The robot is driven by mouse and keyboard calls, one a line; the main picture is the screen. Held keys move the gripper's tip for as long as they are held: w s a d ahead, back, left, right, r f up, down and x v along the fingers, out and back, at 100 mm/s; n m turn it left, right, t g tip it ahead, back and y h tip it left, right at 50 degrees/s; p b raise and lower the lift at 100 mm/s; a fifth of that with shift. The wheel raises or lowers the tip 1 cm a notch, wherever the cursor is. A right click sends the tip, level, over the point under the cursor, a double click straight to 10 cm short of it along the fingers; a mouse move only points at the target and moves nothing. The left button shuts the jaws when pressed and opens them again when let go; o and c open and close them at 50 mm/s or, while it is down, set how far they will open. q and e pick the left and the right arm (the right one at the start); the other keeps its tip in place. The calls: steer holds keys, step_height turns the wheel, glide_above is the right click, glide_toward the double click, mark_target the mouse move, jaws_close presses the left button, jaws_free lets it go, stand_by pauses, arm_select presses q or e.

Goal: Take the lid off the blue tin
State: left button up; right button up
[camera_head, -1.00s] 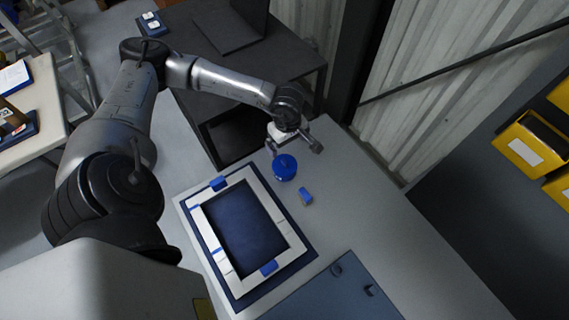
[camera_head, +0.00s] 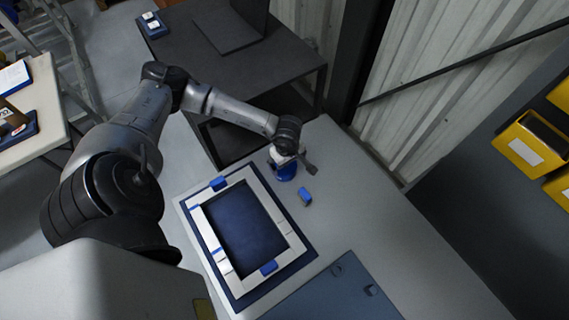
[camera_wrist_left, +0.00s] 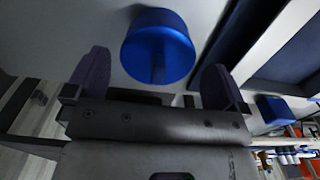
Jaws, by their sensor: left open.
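The seam between lid and tin cannot be made out. My right gripper is not in view.
A white frame on a dark blue board (camera_head: 305,262) lies nearer me. A blue-grey panel (camera_head: 335,296) is at the front. The table's right part (camera_head: 400,240) is clear.

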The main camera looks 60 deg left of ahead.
arm_select(q)
steer(key=shift+f, duration=0.85)
steer(key=shift+c, duration=0.5)
steer(key=c, duration=0.5)
steer(key=shift+r, duration=0.1)
steer(key=shift+c, duration=0.2)
